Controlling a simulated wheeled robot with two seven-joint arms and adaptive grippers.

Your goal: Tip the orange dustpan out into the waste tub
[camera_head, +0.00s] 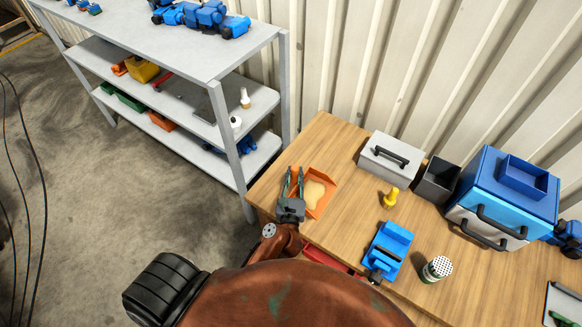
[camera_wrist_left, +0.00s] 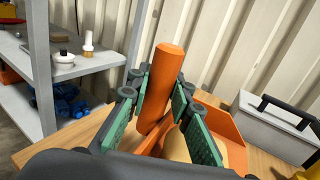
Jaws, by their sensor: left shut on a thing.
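The orange dustpan (camera_head: 328,183) is at the left end of the wooden table, with a tan heap (camera_head: 315,194) in its pan. My left gripper (camera_head: 293,184) is shut on its handle. In the left wrist view the upright orange handle (camera_wrist_left: 167,75) stands between the green finger pads, and part of the pan (camera_wrist_left: 222,121) shows behind them. I cannot tell whether the pan touches the table. A dark grey open-topped bin (camera_head: 438,180) stands at the back of the table; it may be the waste tub. My right gripper is not in view.
A grey box with a black handle (camera_head: 390,157) stands between dustpan and bin. A yellow object (camera_head: 391,197), blue vise-like device (camera_head: 388,250), perforated-top canister (camera_head: 437,269) and blue case (camera_head: 506,190) share the wooden table (camera_head: 345,215). Grey shelving (camera_head: 245,100) stands left.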

